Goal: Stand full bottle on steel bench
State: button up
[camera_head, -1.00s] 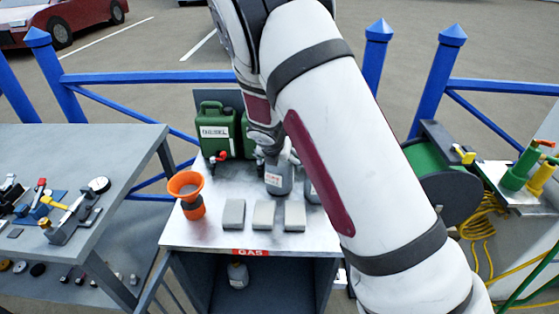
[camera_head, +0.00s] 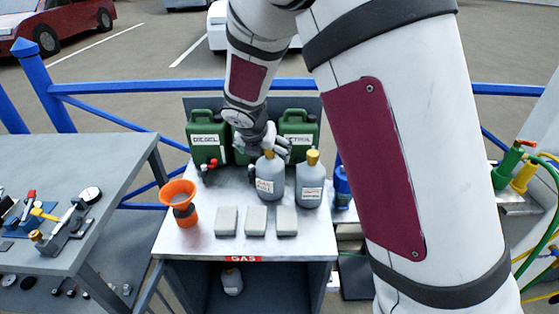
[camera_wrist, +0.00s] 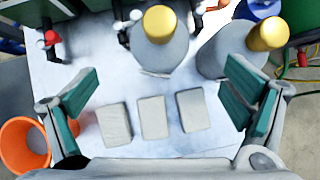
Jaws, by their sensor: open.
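Two grey bottles with gold caps stand upright on a pale metal bench top marked GAS (camera_head: 175,243). The left bottle (camera_head: 270,178) and the right bottle (camera_head: 309,182) have white labels; I cannot read which is full. Both show at the top of the wrist view, left bottle (camera_wrist: 160,50) and right bottle (camera_wrist: 222,50). My gripper (camera_head: 270,141) is just above and behind the left bottle in the head view. In the wrist view my gripper (camera_wrist: 165,100) is open, its teal pads wide apart with nothing held between them.
Three grey blocks (camera_head: 256,220) lie along the bench front. An orange funnel (camera_head: 179,195) stands at left. Green cans (camera_head: 207,137) stand behind. A grey bench (camera_head: 110,165) with tools is further left. Another bottle (camera_head: 232,281) sits on the shelf below.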

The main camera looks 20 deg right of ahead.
jog(key=s+d+r+m+g, duration=0.1)
jog(key=s+d+r+m, duration=0.2)
jog(key=s+r+m, duration=0.4)
jog(key=s+d+r+m, duration=0.3)
jog(key=s+r+m, duration=0.3)
jog(key=s+m, duration=0.2)
jog(key=s+a+r+m+y, duration=0.1)
jog(key=s+m, duration=0.6)
jog(key=s, duration=0.3)
jog(key=s+a+r+m+y, duration=0.1)
jog(key=s+m+y, duration=0.1)
jog(key=s+m, duration=0.6)
jog(key=s, duration=0.2)
jog(key=shift+s+a+r, duration=0.3)
jog(key=shift+s+r, duration=0.1)
